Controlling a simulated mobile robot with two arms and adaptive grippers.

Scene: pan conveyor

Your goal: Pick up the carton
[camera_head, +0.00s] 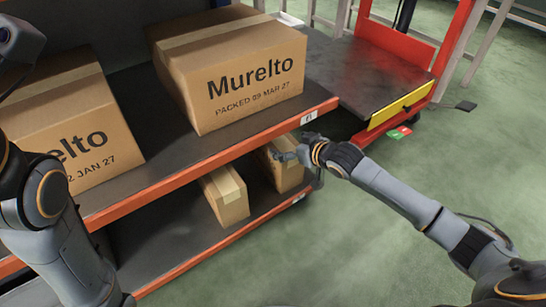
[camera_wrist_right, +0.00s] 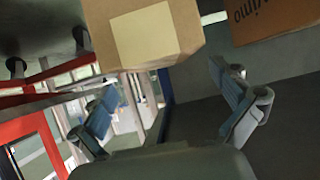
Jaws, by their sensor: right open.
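Two small brown cartons stand on the lower shelf in the head view, one nearer (camera_head: 228,195) with pale tape and one at the shelf's right end (camera_head: 287,177). My right gripper (camera_head: 290,151) is in front of the right-end carton, covering part of it. In the right wrist view its fingers (camera_wrist_right: 168,110) are spread, with nothing held between them. A carton with a pale patch (camera_wrist_right: 155,38) shows at the top middle, and a carton with upside-down lettering (camera_wrist_right: 268,20) at the top right; I cannot match these surely to the head view. My left gripper is out of view.
Two large Murelto cartons stand on the upper shelf, one in the middle (camera_head: 235,75) and one at left (camera_head: 75,130). The upper shelf's orange edge (camera_head: 215,160) lies close by my right gripper. A red cart (camera_head: 400,50) stands behind.

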